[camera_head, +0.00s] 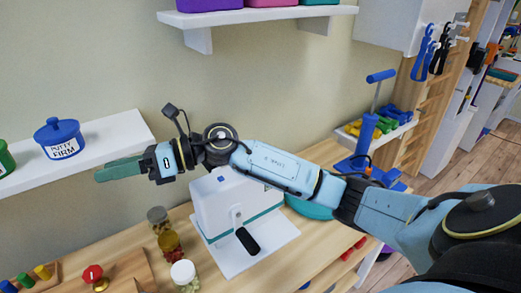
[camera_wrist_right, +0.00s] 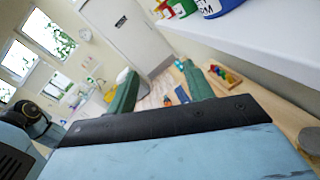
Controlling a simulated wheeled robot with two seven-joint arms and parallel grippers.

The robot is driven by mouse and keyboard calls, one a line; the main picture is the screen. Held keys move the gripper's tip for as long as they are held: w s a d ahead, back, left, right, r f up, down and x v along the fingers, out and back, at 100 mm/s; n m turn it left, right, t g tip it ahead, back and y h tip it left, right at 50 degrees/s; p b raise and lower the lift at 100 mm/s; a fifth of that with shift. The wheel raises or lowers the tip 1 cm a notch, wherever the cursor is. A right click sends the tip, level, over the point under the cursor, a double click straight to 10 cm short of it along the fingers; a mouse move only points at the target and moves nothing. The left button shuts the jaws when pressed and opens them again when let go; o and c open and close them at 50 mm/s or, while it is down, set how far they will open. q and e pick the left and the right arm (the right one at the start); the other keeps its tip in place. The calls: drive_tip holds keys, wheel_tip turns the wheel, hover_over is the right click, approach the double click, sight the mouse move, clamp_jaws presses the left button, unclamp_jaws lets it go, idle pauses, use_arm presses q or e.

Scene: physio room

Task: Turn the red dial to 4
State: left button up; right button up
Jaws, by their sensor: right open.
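The red dial (camera_head: 92,274) sits on a brass-coloured base on a wooden board (camera_head: 125,271) at the lower left of the head view. Its markings are too small to read. My right gripper (camera_head: 104,174), with green fingers, reaches across from the right. It hangs in the air above and behind the dial, near the wall shelf, and does not touch the dial. The right wrist view shows its fingers apart (camera_wrist_right: 160,76), with nothing between them. I cannot make out the dial in that view. My left gripper is not in view.
A white shelf (camera_head: 105,140) holds a blue putty jar (camera_head: 59,138) and a green one (camera_head: 5,159). Jars (camera_head: 184,275) stand right of the board, beside a white machine (camera_head: 228,205). A peg board (camera_head: 28,279) lies left of the dial.

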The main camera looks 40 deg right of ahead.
drive_tip(key=w+d+f+n+g+h, duration=0.25)
drive_tip(key=d+h, duration=0.25)
drive_tip(key=d, duration=0.3)
drive_tip(key=w+d+f+n+g+h, duration=0.1)
drive_tip(key=d+n+h, duration=0.2)
drive_tip(key=d+h, duration=0.35)
drive_tip(key=s+d+r+g+h, duration=0.1)
drive_tip(key=s+d+r+h, duration=0.15)
drive_tip(key=d, duration=0.75)
drive_tip(key=s+d+r+g+h, duration=0.1)
drive_tip(key=d+r+h, duration=0.15)
drive_tip(key=d, duration=0.65)
drive_tip(key=shift+m+h, duration=0.25)
drive_tip(key=shift+m, duration=0.2)
wheel_tip(320, 180, down, 13)
drive_tip(key=shift+s+d+f+b, duration=0.1)
drive_tip(key=shift+d+b, duration=0.05)
drive_tip(key=shift+b, duration=0.85)
drive_tip(key=c, duration=1)
drive_tip(key=shift+m, duration=0.3)
